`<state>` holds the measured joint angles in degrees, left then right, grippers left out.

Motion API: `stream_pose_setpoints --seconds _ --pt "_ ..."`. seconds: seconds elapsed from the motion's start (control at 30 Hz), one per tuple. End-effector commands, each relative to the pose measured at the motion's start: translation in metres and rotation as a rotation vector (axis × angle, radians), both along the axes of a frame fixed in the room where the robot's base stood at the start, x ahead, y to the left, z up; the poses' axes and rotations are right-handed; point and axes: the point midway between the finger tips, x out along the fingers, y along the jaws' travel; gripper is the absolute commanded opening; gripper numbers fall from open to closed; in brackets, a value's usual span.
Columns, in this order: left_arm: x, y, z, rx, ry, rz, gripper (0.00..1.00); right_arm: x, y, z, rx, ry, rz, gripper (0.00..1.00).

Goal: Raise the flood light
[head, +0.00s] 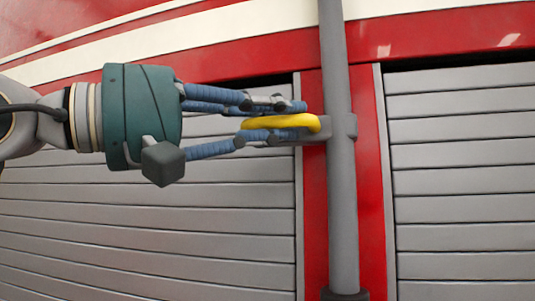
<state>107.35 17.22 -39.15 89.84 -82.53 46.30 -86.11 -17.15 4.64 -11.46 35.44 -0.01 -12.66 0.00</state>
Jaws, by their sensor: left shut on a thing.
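A grey vertical pole (343,210) stands in front of a red panel strip, and its lower end enters a dark collar (345,294). Its upper end runs out of the top of the picture, so the flood light itself is not in view. A yellow handle (285,122) sticks out to the left from a grey bracket on the pole. My left gripper (272,122) comes in from the left with its blue fingers shut on the yellow handle, above and below it. My right gripper is not in view.
Grey slatted shutters (150,220) lie behind on the left, with more shutters (465,180) on the right. A red body panel with a cream stripe (200,35) runs above them. The space right of the pole is clear.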

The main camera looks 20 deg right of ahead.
Motion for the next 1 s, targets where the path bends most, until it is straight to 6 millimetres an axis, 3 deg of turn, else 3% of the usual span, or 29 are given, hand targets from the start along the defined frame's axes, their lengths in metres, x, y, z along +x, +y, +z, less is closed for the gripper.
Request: stream_pose_setpoints --seconds 0.03,0.2,0.5,0.67,0.7,0.77,1.0 --pt "0.000 0.001 0.015 -0.001 0.001 0.006 0.00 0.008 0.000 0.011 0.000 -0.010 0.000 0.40" --pt "-0.002 0.002 0.033 0.000 0.005 0.011 0.00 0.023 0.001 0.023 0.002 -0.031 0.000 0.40" --pt "-0.003 0.001 0.036 0.001 0.005 0.010 0.00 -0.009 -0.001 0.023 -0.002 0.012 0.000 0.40" --pt "-0.003 0.001 0.036 0.001 0.005 0.010 0.00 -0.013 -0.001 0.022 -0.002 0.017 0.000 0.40" --pt "-0.003 0.001 0.036 0.001 0.005 0.010 0.25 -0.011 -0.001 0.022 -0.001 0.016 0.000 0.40" --pt "-0.003 0.001 0.036 0.001 0.005 0.009 0.37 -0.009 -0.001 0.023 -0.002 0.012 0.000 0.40" --pt "-0.004 0.001 0.035 0.002 0.007 0.008 0.39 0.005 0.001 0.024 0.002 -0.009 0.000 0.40"
